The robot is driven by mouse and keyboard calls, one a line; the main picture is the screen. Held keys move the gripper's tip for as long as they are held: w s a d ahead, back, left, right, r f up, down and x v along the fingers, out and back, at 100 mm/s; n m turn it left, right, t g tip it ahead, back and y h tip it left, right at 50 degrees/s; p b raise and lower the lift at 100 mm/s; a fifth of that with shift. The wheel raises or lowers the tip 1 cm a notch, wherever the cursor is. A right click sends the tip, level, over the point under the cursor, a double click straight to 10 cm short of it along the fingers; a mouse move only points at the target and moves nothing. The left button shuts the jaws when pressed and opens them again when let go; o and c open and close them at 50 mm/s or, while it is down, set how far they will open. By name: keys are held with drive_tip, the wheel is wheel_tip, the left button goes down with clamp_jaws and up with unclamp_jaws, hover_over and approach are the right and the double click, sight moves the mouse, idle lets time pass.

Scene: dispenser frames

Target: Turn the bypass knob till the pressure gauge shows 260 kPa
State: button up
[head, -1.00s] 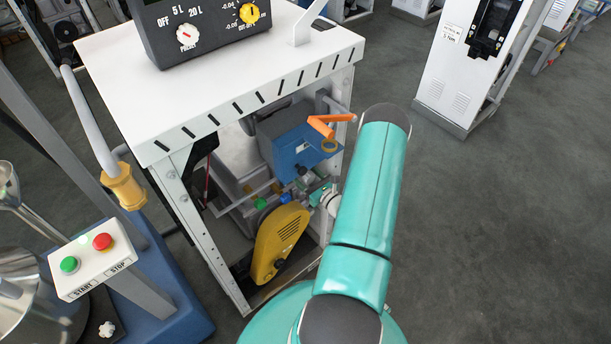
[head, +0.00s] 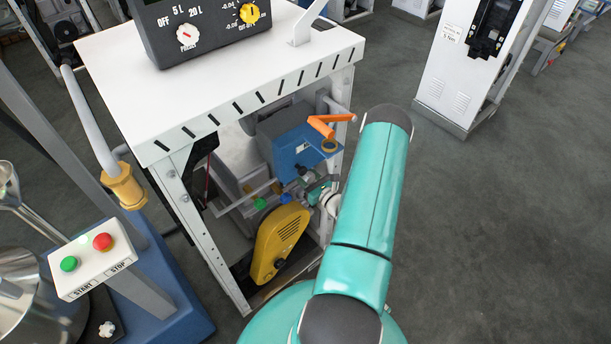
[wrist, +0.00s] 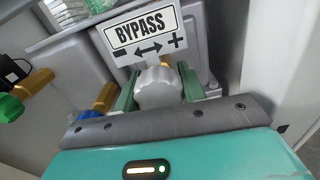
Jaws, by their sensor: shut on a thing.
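The bypass knob (wrist: 158,90) is a silver-grey ribbed knob in the middle of the wrist view. It sits below a white BYPASS sign (wrist: 140,30) with a double arrow between minus and plus. My gripper (wrist: 158,96) is shut on the knob, with a green finger on each side of it. In the head view my gripper (head: 318,192) is small and partly hidden at the machine's open side, by the pipes. No pressure gauge face can be read in either view.
A green knob (wrist: 10,107) on a brass fitting is at the left of the wrist view. A yellow guard (head: 281,243) is below, and the white frame's post surrounds the opening.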

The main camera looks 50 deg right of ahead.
drive_tip(key=m, duration=0.4)
drive_tip(key=shift+m, duration=0.3)
drive_tip(key=m, duration=0.4)
drive_tip(key=shift+a+m, duration=0.15)
drive_tip(key=shift+m, duration=0.15)
drive_tip(key=m, duration=0.4)
drive_tip(key=shift+r+m, duration=0.1)
drive_tip(key=shift+m, duration=0.2)
drive_tip(key=m, duration=0.5)
drive_tip(key=shift+a+r, duration=0.1)
drive_tip(key=o, duration=1)
drive_tip(key=shift+c, duration=0.2)
